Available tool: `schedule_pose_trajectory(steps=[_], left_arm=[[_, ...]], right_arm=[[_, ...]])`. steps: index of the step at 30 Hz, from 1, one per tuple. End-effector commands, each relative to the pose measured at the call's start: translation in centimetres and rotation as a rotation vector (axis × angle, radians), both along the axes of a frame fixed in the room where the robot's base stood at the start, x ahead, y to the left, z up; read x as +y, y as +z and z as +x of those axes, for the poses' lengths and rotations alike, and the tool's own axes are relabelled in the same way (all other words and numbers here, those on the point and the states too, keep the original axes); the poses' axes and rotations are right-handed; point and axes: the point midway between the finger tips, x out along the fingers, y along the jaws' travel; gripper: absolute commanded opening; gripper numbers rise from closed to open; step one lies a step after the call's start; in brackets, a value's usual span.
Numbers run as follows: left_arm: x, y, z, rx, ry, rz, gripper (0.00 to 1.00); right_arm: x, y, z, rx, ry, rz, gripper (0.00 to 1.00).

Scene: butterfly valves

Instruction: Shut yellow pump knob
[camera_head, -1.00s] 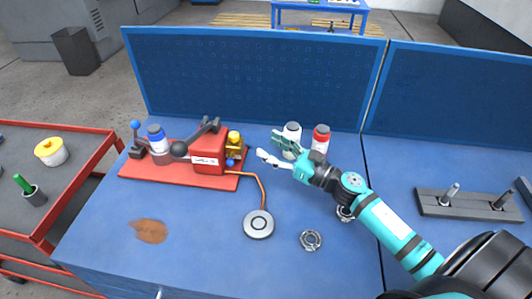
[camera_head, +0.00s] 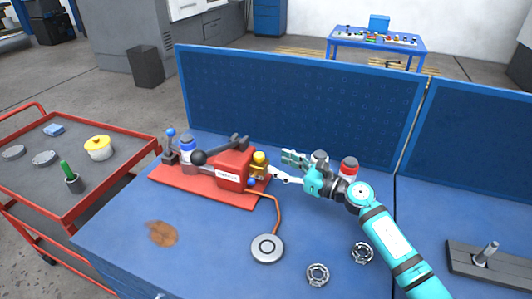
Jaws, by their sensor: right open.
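The red pump (camera_head: 234,167) sits on a red base plate (camera_head: 205,193) on the blue workbench. Its yellow knob (camera_head: 259,160) is on the pump's right side, with a yellow fitting below it. My right gripper (camera_head: 281,166) is open and reaches in from the right. Its two fingers point left toward the yellow knob, close to it, with no visible grip on it. Whether a fingertip touches the fitting I cannot tell. My left gripper is not in view.
A round grey disc (camera_head: 267,248) is joined to the pump by an orange hose. Ring parts (camera_head: 318,274) lie at front. A blue panel (camera_head: 300,105) stands behind. A red cart (camera_head: 75,205) is at left.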

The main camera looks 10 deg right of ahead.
Motion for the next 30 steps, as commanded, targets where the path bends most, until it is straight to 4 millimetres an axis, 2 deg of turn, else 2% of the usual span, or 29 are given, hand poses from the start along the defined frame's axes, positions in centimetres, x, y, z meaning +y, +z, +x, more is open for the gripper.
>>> schedule_pose_trajectory(steps=[3,9,21,30], left_arm=[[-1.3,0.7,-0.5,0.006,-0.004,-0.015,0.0],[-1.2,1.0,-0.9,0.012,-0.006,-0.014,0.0],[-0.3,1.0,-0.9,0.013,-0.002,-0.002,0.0],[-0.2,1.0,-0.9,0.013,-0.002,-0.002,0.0]], right_arm=[[1.7,0.3,1.9,0.0,0.0,0.004,0.52],[3.3,0.1,3.8,0.0,-0.001,0.001,0.52],[3.8,0.0,4.3,-0.001,-0.001,-0.001,0.52],[3.8,0.0,4.3,-0.001,-0.001,-0.001,0.14]])
